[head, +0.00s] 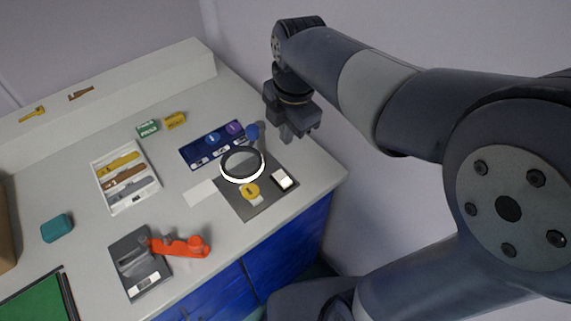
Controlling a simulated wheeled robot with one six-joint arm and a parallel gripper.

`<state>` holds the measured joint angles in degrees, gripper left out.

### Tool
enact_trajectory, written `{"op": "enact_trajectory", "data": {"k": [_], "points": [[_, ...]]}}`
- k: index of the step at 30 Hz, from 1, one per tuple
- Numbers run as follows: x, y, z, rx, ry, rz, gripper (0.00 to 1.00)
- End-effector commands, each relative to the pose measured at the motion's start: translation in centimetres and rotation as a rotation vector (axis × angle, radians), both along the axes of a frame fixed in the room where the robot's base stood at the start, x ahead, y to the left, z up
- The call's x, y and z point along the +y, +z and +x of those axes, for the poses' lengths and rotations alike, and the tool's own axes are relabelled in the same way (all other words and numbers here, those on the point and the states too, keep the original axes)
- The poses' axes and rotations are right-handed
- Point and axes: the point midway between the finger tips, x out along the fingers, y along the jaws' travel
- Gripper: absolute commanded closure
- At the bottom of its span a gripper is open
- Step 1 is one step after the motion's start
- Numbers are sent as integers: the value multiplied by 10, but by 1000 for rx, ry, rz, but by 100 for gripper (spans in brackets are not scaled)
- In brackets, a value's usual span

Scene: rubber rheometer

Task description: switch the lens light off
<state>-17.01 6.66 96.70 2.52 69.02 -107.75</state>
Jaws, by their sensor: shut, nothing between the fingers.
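The lens light (242,177) is a ring with a dark top and a bright white lower rim, standing over a dark grey base plate (240,207) near the table's right front edge. A white rocker-like switch (282,179) sits on the right part of the plate. A yellow round disc (251,191) lies on the plate below the ring, with a small pale piece beside it. My gripper (288,138) is shut and empty, pointing down above the table's right side, beyond the switch and apart from it in the picture. Whether the switch is pressed is too small to tell.
A blue tray (190,156) with round discs lies behind the lens light. A white tray (109,206) holds several tools. A grey device with an orange lever (180,247) stands at the front. Two small boxes, a teal block (57,228) and a green mat (35,303) lie farther left.

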Motion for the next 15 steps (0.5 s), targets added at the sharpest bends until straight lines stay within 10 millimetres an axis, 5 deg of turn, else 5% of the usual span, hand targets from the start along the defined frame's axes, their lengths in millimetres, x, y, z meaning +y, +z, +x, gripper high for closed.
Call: {"op": "enact_trajectory", "data": {"k": [8,15], "points": [[1,-11,2,2,0,0,100],[4,-57,6,6,0,-2,100]]}}
